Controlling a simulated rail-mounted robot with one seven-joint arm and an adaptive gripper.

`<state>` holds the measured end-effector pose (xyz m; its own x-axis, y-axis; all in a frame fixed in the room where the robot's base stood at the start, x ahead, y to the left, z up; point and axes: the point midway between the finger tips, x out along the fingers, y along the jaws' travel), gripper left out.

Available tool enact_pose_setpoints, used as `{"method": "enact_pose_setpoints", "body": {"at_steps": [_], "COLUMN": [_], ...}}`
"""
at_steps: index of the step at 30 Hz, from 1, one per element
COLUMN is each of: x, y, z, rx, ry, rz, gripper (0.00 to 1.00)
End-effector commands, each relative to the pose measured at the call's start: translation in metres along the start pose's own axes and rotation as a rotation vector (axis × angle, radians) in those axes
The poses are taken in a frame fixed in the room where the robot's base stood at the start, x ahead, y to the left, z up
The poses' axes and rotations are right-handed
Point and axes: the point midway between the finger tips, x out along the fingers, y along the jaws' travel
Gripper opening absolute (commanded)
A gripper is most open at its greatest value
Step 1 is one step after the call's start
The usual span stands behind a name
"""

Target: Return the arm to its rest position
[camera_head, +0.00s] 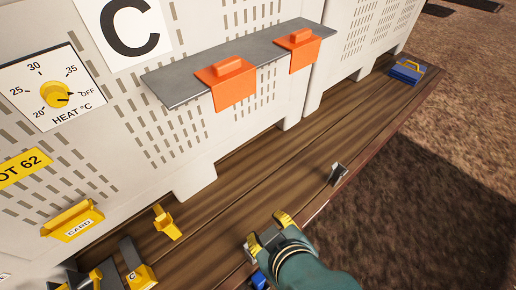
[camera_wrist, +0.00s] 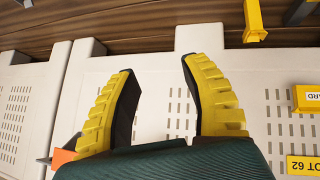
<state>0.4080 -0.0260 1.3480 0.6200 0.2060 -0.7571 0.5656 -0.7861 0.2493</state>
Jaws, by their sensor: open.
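My gripper (camera_head: 267,232) is at the lower middle of the head view, at the end of my green arm, over the wooden planks. Its yellow, ribbed fingers stand apart with nothing between them. In the wrist view my gripper (camera_wrist: 156,66) is also open and empty, with the white perforated crate wall (camera_wrist: 165,105) behind the fingers. The fingertips look clear of the wall. The rest of my arm is mostly out of view.
A grey shelf (camera_head: 190,84) with two orange tabs (camera_head: 232,85) juts from the crate wall. A yellow clip (camera_head: 166,222), a yellow card holder (camera_head: 70,220), a small grey bracket (camera_head: 338,174) and a blue box (camera_head: 407,71) are nearby. Planks (camera_head: 300,150) between are clear.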

Motion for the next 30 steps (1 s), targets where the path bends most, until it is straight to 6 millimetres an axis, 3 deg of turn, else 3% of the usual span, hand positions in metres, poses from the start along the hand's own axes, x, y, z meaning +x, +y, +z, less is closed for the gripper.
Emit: {"method": "enact_pose_setpoints", "body": {"at_steps": [1, 3, 6, 11, 15, 18, 30], "x": [-0.018, -0.037, -0.072, -0.145, -0.204, -0.231, -0.235], "y": [0.022, 0.048, 0.079, 0.115, 0.124, 0.126, 0.127], "z": [-0.035, -0.071, -0.117, -0.168, -0.176, -0.182, -0.185], "rx": [0.013, 0.051, 0.118, 0.244, 0.359, 0.402, 0.439], "ry": [0.083, 0.205, 0.387, 0.708, 0.975, 1.091, 1.131], "rz": [0.076, 0.183, 0.319, 0.498, 0.592, 0.605, 0.584], "gripper": [0.47, 0.47, 0.47, 0.47, 0.47, 0.47, 0.47]}}
